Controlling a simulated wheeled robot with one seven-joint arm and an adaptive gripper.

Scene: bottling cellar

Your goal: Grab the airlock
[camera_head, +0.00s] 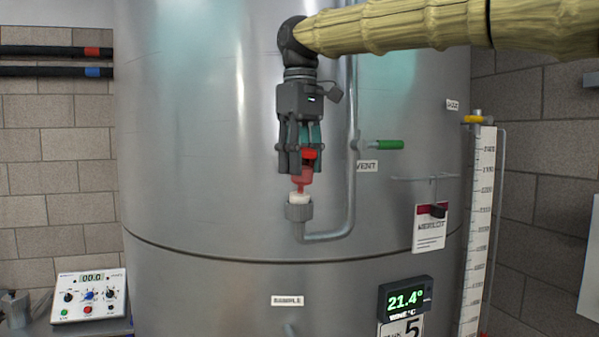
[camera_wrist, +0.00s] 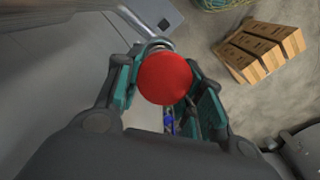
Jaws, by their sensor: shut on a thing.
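The airlock (camera_head: 302,176) is a small red, partly see-through piece with a darker red cap. It stands upright above a white bung (camera_head: 298,199) in the grey pipe fitting (camera_head: 298,212) on the steel tank. My gripper (camera_head: 301,165) points down from above, with its fingers closed around the upper part of the airlock. In the wrist view the round red cap (camera_wrist: 164,78) sits between the teal finger pads. The red stem reaches down to the white bung; I cannot tell whether it is still seated there.
A bent pipe (camera_head: 350,190) runs beside the fitting. A green-handled vent valve (camera_head: 388,145), a hanging tag (camera_head: 430,228) and a temperature display (camera_head: 405,298) are on the right. A control box (camera_head: 88,296) stands lower left.

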